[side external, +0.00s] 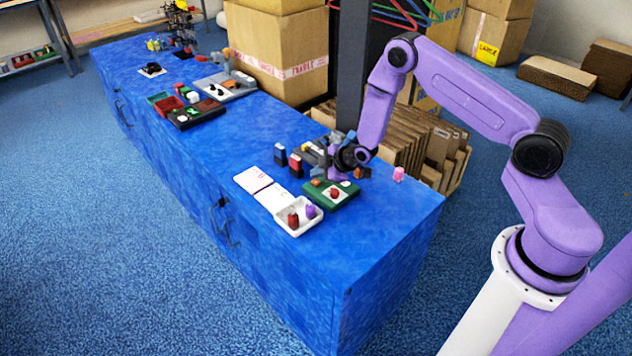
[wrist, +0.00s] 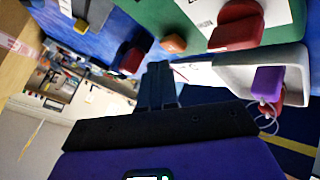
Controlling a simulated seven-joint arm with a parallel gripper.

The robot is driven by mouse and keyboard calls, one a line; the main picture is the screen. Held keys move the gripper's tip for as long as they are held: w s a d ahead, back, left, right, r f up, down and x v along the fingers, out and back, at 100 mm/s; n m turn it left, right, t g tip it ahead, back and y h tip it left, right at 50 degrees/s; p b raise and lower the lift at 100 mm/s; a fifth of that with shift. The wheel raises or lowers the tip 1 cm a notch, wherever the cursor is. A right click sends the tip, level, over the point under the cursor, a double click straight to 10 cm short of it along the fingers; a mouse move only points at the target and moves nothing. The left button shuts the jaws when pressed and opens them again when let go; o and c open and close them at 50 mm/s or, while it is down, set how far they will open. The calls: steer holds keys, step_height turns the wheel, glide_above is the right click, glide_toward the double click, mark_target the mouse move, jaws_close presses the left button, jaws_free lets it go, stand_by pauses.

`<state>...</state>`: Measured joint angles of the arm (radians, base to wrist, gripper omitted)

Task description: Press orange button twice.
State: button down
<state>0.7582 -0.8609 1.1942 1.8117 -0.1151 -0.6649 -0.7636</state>
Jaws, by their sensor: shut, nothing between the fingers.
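A green button box (side external: 345,199) stands near the right end of the blue counter, with a red button (side external: 334,193) on its top. A small orange button (side external: 316,182) shows at the box's left corner. In the wrist view, a rounded orange piece (wrist: 173,43) lies at the edge of the green surface (wrist: 185,14), beyond my fingertips; a larger red button (wrist: 237,27) is to its right. My gripper (side external: 331,158) is over the back of the box, partly hidden among small items. In the wrist view its fingers (wrist: 158,72) are together and empty, apart from the orange piece.
A white tray (side external: 297,231) with a red and a purple item stands in front of the box. White cards (side external: 262,188) and small dark-and-red blocks (side external: 295,165) are to the left. The counter's right end is mostly clear. A dark post (side external: 352,70) rises behind.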

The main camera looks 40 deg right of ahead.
mark_target(318, 183)
steer(key=shift+f, duration=0.15)
steer(key=shift+f, duration=0.25)
steer(key=shift+f, duration=0.45)
stand_by(0.9)
steer(key=shift+r, duration=0.9)
steer(key=shift+r, duration=2.5)
steer(key=shift+a, duration=0.1)
